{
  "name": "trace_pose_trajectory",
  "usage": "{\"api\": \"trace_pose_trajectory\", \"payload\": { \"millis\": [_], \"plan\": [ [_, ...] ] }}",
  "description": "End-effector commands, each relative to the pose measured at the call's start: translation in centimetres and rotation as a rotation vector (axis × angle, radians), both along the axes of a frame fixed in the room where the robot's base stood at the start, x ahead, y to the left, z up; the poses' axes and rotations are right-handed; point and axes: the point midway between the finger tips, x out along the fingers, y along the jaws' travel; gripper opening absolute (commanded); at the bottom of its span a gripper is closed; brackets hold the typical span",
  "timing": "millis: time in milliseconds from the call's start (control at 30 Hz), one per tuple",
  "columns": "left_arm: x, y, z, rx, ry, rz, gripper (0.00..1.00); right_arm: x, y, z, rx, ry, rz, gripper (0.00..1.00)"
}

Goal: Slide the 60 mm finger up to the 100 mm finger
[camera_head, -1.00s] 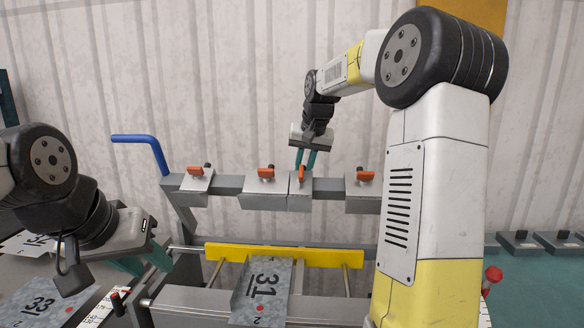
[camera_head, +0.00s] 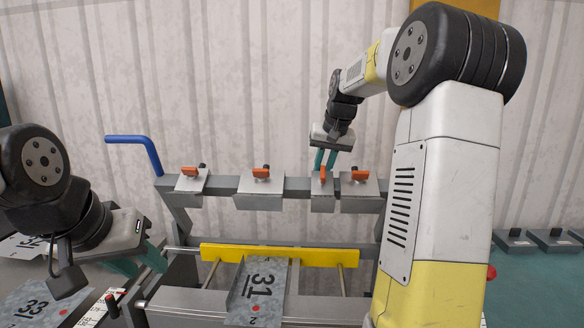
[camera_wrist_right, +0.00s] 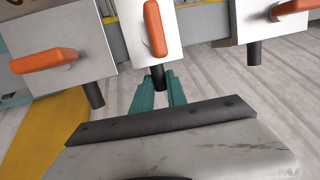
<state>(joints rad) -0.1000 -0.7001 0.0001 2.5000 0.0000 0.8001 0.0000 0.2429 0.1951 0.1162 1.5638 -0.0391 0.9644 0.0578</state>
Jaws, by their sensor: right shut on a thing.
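The 60 mm finger (camera_head: 322,195) is the narrow steel block with an orange lever on the grey beam. My right gripper (camera_head: 325,162) reaches down from behind the beam and is shut on its upper part. In the right wrist view, the gripper's teal fingertips (camera_wrist_right: 160,88) close on the dark stem of this finger (camera_wrist_right: 158,55). The wider finger just right of it, apparently the 100 mm finger (camera_head: 358,198), sits very close, with at most a thin gap. It is at the left in the right wrist view (camera_wrist_right: 60,50). My left gripper (camera_head: 140,266) is open and empty at lower left.
Another wide finger (camera_head: 259,198) stands left of the 60 mm finger with a clear gap. One more finger (camera_head: 190,184) is at the beam's left end. A yellow bar (camera_head: 280,256) and sheet piece 31 (camera_head: 258,285) lie below. A blue handle (camera_head: 135,139) rises at left.

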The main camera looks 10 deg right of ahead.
Motion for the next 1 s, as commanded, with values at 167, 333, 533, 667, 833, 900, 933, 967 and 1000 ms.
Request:
{"api": "trace_pose_trajectory", "payload": {
  "millis": [167, 333, 533, 667, 833, 900, 933, 967, 1000],
  "plan": [
    [0.0, 0.0, 0.0, 0.000, 0.000, 0.000, 0.36, -0.4, -1.5, 0.0, 0.001, -0.001, 0.000, 0.00],
    [0.0, 0.0, 0.0, 0.000, 0.000, 0.000, 0.36, -0.4, -1.5, 0.0, 0.001, -0.002, 0.002, 0.00],
    [0.0, 0.0, 0.0, 0.000, 0.000, 0.000, 0.36, -0.4, -1.4, 0.0, 0.001, -0.002, 0.002, 0.40],
    [0.0, 0.0, 0.0, 0.000, 0.000, 0.000, 0.36, -0.4, -1.4, 0.0, 0.001, -0.002, 0.002, 0.40],
    [0.0, 0.0, 0.0, 0.000, 0.000, 0.000, 0.36, -0.4, -1.4, 0.0, 0.001, -0.002, 0.002, 0.40],
    [0.0, 0.0, 0.0, 0.000, 0.000, 0.000, 0.36, -0.5, -1.5, 0.4, 0.001, -0.002, 0.001, 0.40],
    [0.0, 0.0, 0.0, 0.000, 0.000, 0.000, 0.36, -0.7, -1.5, 0.6, 0.001, -0.002, 0.001, 0.40],
    [0.0, 0.0, 0.0, 0.000, 0.000, 0.000, 0.36, -0.8, -1.5, 0.9, 0.001, -0.003, 0.001, 0.40],
    [0.0, 0.0, 0.0, 0.000, 0.000, 0.000, 0.36, -1.0, -1.6, 1.5, 0.000, -0.005, 0.000, 0.40]
  ]
}}
